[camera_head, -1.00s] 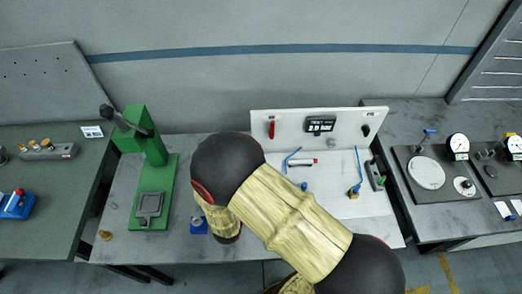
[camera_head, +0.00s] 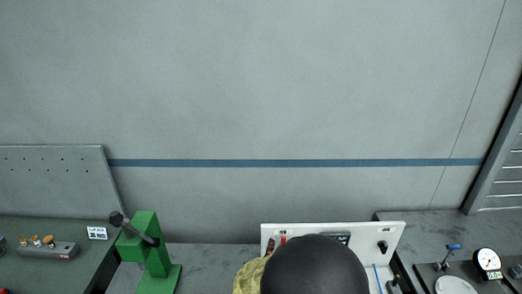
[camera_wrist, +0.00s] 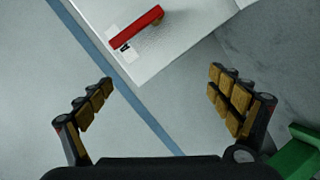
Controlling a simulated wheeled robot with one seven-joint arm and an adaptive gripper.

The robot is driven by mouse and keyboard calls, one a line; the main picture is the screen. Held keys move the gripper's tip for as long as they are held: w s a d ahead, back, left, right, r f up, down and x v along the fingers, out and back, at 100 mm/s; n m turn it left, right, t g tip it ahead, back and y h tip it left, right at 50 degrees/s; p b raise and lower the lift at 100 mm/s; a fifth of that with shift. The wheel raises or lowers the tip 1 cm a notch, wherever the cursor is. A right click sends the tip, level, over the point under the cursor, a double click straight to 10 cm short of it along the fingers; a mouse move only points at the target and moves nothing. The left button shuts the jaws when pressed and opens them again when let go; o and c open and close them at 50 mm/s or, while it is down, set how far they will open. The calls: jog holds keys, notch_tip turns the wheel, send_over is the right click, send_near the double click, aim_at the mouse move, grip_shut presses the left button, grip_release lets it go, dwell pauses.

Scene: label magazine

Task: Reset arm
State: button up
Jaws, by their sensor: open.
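My gripper (camera_wrist: 161,77) shows in the wrist view with its two padded fingers spread wide apart and nothing between them. Beyond the fingers are a white panel (camera_wrist: 185,45) with a red handle (camera_wrist: 137,27) and the grey wall with its blue stripe. The gripper touches none of these. In the head view my arm's dark round joint stands at the bottom centre, in front of the white panel (camera_head: 355,236). The gripper itself does not show there, and the arm hides much of the bench.
A green press (camera_head: 152,255) with a dark lever stands left of my arm; its green edge also shows in the wrist view (camera_wrist: 297,152). A grey block with brass pieces (camera_head: 48,250) is at far left. The upper wall is clear.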

jog(key=s+d+r+m+g+y+b, duration=0.2)
jog(key=s+r+y, duration=0.15)
jog(key=r, duration=0.25)
jog(key=s+d+r+m+g+y+b, duration=0.2)
jog(key=s+d+r, duration=0.15)
jog(key=r, duration=0.35)
jog(key=s+d+m+g+h+b, duration=0.1)
jog(key=s+d, duration=0.3)
jog(key=s, duration=0.3)
jog(key=s+d+m+g+b, duration=0.1)
jog(key=s+d+m+g, duration=0.1)
jog(key=s+d, duration=0.3)
jog(key=s+d+m+g+h, duration=0.1)
jog(key=s+d, duration=0.4)
jog(key=s, duration=0.6)
jog(key=shift+f+m+g+h+b, duration=0.3)
jog(key=shift+m+h+b, duration=0.1)
jog(key=shift+m, duration=0.3)
